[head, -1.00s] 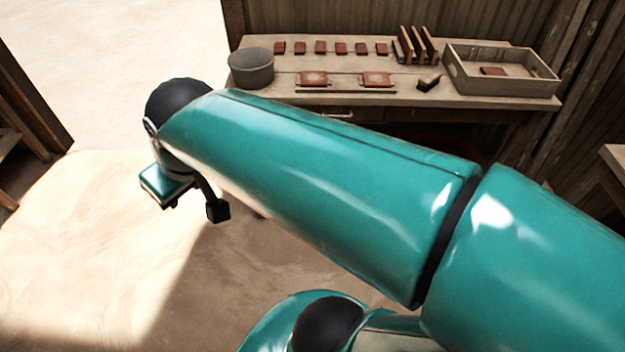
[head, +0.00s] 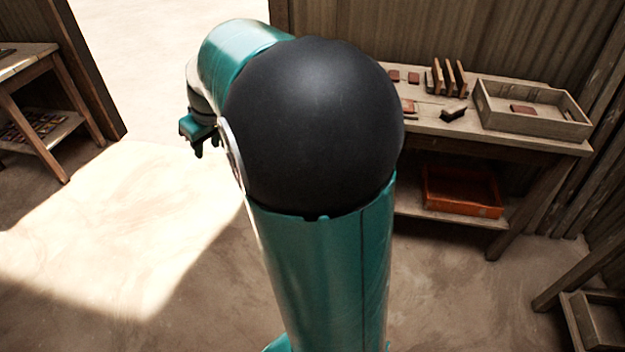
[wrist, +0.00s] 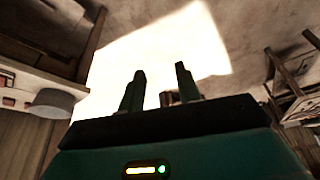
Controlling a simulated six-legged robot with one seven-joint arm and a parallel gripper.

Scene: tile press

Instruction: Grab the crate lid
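I cannot make out a crate lid in either view. A pale wooden open-topped crate (head: 540,122) stands at the right end of the workbench in the head view, with a reddish tile (head: 522,109) inside. An orange crate (head: 462,190) sits on the bench's lower shelf, with no lid that I can make out. My gripper (wrist: 161,70) shows two dark fingers apart in the wrist view, with nothing held between them. In the head view my gripper (head: 203,140) hangs in the air over the floor, left of the bench and clear of it.
The workbench (head: 500,140) holds upright boards (head: 447,78), a dark block (head: 453,112) and reddish tiles; my arm hides its left part. A side table (head: 30,62) stands at the left. A low wooden stand (head: 600,325) is at the lower right. The sunlit floor between is clear.

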